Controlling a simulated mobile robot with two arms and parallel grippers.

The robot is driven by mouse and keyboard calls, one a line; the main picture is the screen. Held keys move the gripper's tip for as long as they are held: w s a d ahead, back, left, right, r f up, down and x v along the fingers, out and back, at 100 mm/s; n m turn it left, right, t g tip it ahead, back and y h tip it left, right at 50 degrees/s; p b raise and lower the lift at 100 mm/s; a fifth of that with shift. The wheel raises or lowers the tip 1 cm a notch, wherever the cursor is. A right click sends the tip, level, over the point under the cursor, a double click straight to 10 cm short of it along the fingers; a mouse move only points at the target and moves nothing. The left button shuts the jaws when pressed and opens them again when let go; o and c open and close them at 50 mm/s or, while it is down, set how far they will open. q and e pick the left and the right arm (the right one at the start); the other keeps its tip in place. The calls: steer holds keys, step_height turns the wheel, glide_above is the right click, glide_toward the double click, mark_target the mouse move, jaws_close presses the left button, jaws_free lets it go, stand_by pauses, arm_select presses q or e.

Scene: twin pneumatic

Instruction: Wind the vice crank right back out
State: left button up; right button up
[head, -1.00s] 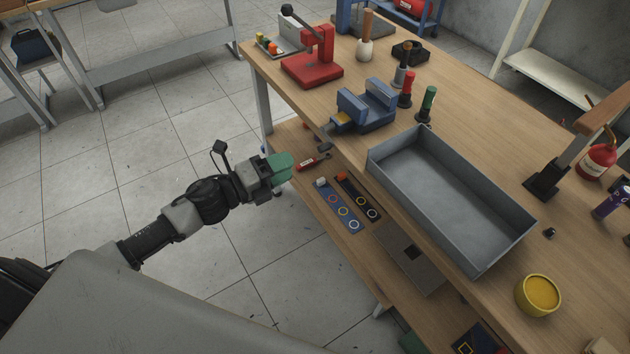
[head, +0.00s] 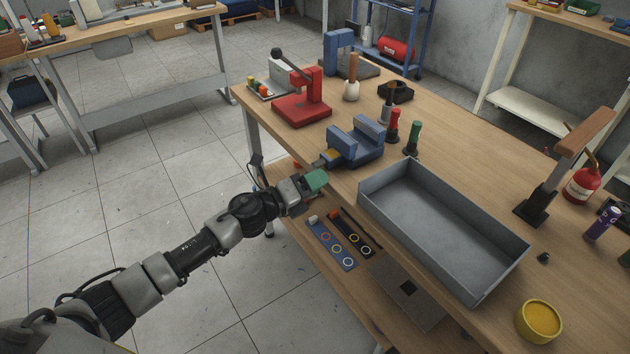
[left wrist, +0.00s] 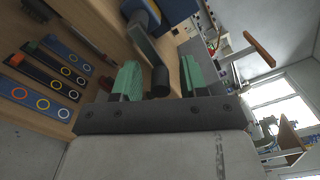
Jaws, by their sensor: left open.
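The blue vice (head: 354,146) stands at the left edge of the workbench. In the head view its crank (head: 318,163) sticks out toward my left gripper (head: 312,182), whose hand hides the handle. In the left wrist view the crank's flat grey arm (left wrist: 147,44) ends in a dark round handle (left wrist: 160,82). My left gripper (left wrist: 160,78) is open, with its green fingers on either side of that handle. The handle looks closer to the left-hand finger; I cannot tell whether they touch. The vice shows partly at the top there. My right gripper is out of view.
A red press (head: 303,105) stands behind the vice, and a grey tray (head: 440,235) lies to its right. A lower shelf with ringed strips (head: 331,243) is below my left gripper. Open floor lies left.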

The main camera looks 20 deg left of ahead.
arm_select(q)
steer(key=shift+w, duration=0.1)
jaws_close()
steer(key=shift+r+n+p, duration=0.55)
steer(key=shift+n+p, duration=0.15)
steer(key=shift+p, duration=0.15)
steer(key=shift+f, duration=0.1)
jaws_free()
steer(key=shift+f, duration=0.1)
